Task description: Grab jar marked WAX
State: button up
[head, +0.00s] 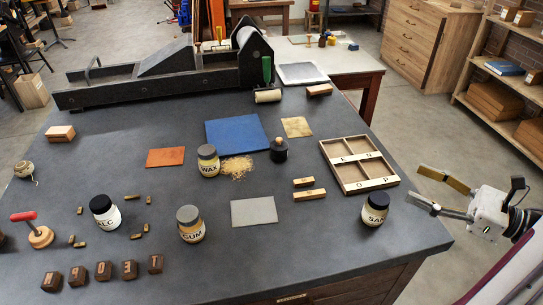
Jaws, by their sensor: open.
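The jar marked WAX (208,161) stands upright near the middle of the dark table, with a grey lid and a yellowish label. It is just below the left part of a blue sheet and touches or nearly touches a pile of tan shavings (237,168) at its right. My gripper (431,190) is at the far right, beyond the table's right edge. Its two fingers are spread apart, point left, and hold nothing. It is well apart from the WAX jar.
Other jars are GUM (190,224), one reading LC (105,212) and one reading SAN (375,209). A black press (160,82) stands behind.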

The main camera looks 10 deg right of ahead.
jog(key=w+a+m+g, duration=0.2)
jog(key=w+a+m, duration=0.55)
jog(key=w, duration=0.35)
jog(key=r+m+g+h, duration=0.1)
jog(key=m+g+h, duration=0.15)
jog(key=m, duration=2.55)
send_over(213, 160)
jog(key=s+d, duration=0.3)
jog(key=shift+t, duration=0.55)
jog(key=f, duration=1.1)
jog(key=shift+s+d, duration=0.1)
jog(key=shift+d, duration=0.1)
jog(key=shift+x, duration=1.25)
